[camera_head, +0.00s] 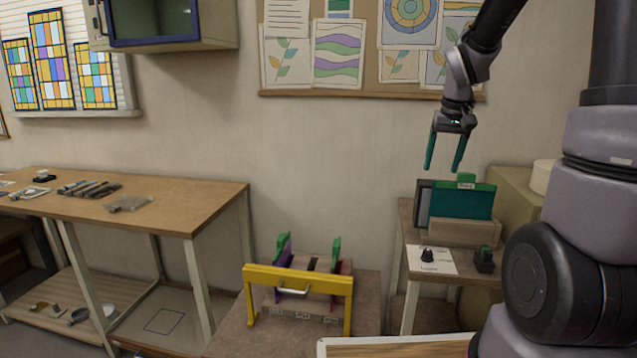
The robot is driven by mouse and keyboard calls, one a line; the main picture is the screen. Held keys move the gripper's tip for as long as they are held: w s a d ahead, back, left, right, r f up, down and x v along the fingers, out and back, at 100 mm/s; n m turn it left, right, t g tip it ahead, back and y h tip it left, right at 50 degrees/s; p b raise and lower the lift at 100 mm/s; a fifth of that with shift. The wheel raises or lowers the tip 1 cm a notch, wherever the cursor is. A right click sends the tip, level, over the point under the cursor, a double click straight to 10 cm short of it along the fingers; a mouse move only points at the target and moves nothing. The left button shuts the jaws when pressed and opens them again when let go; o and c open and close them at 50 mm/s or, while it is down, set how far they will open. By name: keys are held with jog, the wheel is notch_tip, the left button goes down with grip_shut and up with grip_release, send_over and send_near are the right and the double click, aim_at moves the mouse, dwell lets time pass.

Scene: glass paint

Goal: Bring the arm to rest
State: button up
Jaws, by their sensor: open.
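My gripper (444,160) hangs in the air in front of the wall, its two green fingers pointing down and spread apart. It is open and nothing shows between the fingers. My arm reaches up from the right and bends down to it. Below and slightly right of the fingertips, a teal panel with a green clip (460,201) stands upright in a holder (462,232) on a small table. The fingers look apart from the panel, though the depth between them is hard to judge.
The small table (403,273) also bears a black knob on a white card (428,260) and a small dark green item (484,259). A yellow frame (298,282) stands on a low table at the centre. A wooden workbench (185,205) with tools is at left.

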jog(key=s+a+r+m+t+y, duration=0.1)
jog(key=s+a+r+t, duration=0.1)
jog(key=s+r, duration=0.4)
jog(key=s+a+r+m+t+y, duration=0.1)
jog(key=s+a+r+t, duration=0.1)
jog(key=s+r, duration=0.5)
jog(key=s+a, duration=0.1)
jog(key=s, duration=0.5)
jog(key=shift+a+t, duration=0.3)
jog(key=shift+a, duration=0.1)
